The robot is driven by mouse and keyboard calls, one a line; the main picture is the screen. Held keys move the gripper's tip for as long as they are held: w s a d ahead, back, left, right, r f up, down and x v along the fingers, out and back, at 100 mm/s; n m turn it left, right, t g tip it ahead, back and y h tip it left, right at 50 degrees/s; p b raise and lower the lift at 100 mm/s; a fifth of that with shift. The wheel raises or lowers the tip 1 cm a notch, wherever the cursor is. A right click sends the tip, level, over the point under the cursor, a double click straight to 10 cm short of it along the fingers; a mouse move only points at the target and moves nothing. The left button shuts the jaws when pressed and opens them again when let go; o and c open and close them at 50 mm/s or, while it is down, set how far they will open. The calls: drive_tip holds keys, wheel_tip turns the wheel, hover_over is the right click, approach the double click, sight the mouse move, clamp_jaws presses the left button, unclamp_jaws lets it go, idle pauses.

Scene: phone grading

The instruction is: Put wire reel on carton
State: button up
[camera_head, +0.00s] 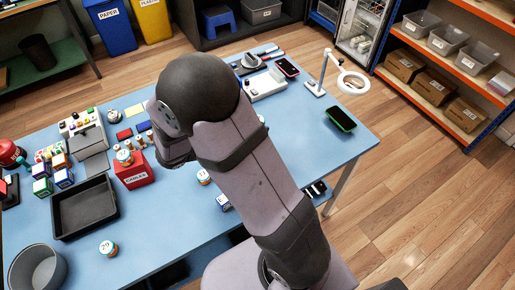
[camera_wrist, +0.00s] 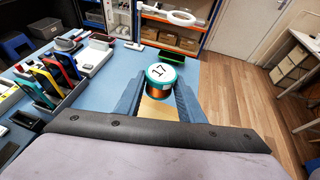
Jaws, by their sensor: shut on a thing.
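A wire reel (camera_wrist: 160,74) with copper-coloured winding, a teal rim and a white top marked 17 is between the fingers of my gripper (camera_wrist: 161,88) in the wrist view. My gripper is shut on it, and the reel looks upright. A tan surface (camera_wrist: 155,112), which looks like a carton, shows just below and nearer than the reel. I cannot tell whether the reel touches it. In the head view my arm hides my gripper, this reel and the tan surface.
Other numbered reels stand on the blue table (camera_head: 150,225), one near the front (camera_head: 107,248) and one beside my arm (camera_head: 203,177). A red box (camera_head: 134,172), a black tray (camera_head: 84,208) and a grey bin (camera_head: 38,268) are at left. A green-edged phone (camera_head: 341,119) and ring lamp (camera_head: 353,83) are at right.

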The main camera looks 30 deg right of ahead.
drive_tip(key=shift+s+d+r, duration=0.1)
drive_tip(key=shift+r, duration=0.05)
drive_tip(key=shift+f+p, duration=0.5)
drive_tip(key=shift+f, duration=2.45)
drive_tip(key=shift+f, duration=0.1)
drive_tip(key=shift+f+p, duration=0.45)
drive_tip(key=shift+f, duration=1.5)
drive_tip(key=shift+f, duration=0.1)
drive_tip(key=shift+f, duration=0.15)
drive_tip(key=o, duration=1)
